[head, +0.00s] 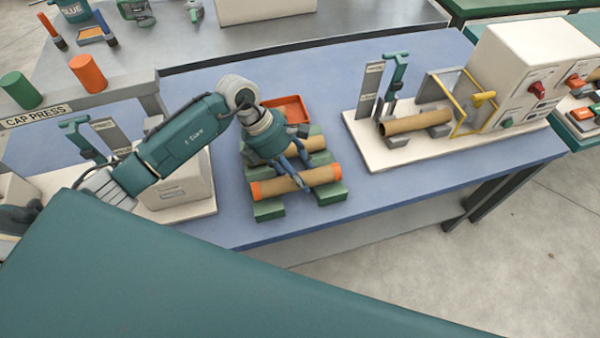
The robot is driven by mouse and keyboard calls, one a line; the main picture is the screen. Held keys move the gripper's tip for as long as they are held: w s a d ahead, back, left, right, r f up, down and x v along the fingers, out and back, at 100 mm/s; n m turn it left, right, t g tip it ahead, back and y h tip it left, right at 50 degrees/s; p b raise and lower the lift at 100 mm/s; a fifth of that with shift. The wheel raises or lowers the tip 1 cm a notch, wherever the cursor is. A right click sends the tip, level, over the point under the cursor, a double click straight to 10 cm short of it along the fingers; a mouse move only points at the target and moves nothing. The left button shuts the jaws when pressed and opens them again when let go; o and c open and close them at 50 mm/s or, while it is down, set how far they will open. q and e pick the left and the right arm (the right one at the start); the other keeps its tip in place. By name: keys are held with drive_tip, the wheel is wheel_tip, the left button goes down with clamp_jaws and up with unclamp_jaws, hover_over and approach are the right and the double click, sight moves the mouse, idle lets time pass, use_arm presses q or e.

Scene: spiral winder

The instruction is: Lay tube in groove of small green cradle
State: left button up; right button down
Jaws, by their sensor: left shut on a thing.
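My left gripper (295,183) reaches down from above and is shut on a brown cardboard tube (291,182), near its middle. The tube has an orange cap on each end and lies roughly level, left to right. It is over the front part of the small green cradle (270,210), whose blocks show under both ends. I cannot tell whether it rests in the groove or is just above it. A second brown tube (308,145) lies behind it on the cradle, partly hidden by the gripper. My right gripper is not in view.
An orange tray (287,108) sits behind the cradle. The winder machine (530,70), with another tube (415,122) at its front, stands right on a white base. The cap press (45,116) is at left. Blue table (380,205) is clear right of the cradle.

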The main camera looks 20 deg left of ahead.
use_arm(q)
drive_tip(key=shift+w+a+f, duration=0.1)
drive_tip(key=shift+f, duration=0.15)
drive_tip(key=shift+a, duration=0.15)
drive_tip(key=o, duration=1.1)
drive_tip(key=shift+o, duration=0.7)
drive_tip(key=v, duration=1.2)
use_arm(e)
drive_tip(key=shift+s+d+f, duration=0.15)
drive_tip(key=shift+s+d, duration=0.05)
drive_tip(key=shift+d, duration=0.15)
use_arm(q)
drive_tip(key=shift+r, duration=0.1)
